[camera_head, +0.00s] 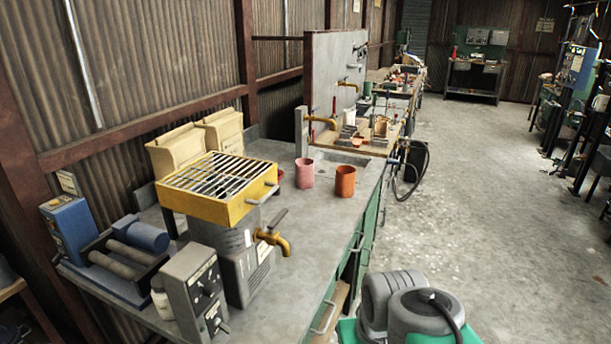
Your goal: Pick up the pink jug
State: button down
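The pink jug (305,173) stands upright on the grey workbench top, in the middle of the head view. It looks like a small open-topped cup. An orange-brown jug of similar size (345,181) stands just to its right, with a narrow gap between them. My gripper does not show in this view, so its place and state cannot be seen.
A yellow grated box (222,187) and a brass tap (272,238) are left of the jugs. A small dark red item (278,178) is partly hidden beside the box. A sink (345,158) lies behind the jugs. The bench top (300,235) in front is clear.

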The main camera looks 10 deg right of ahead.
aim_at(304, 167)
jog(key=z, duration=1.1)
jog(key=i, duration=3)
jog(key=u, duration=4.6)
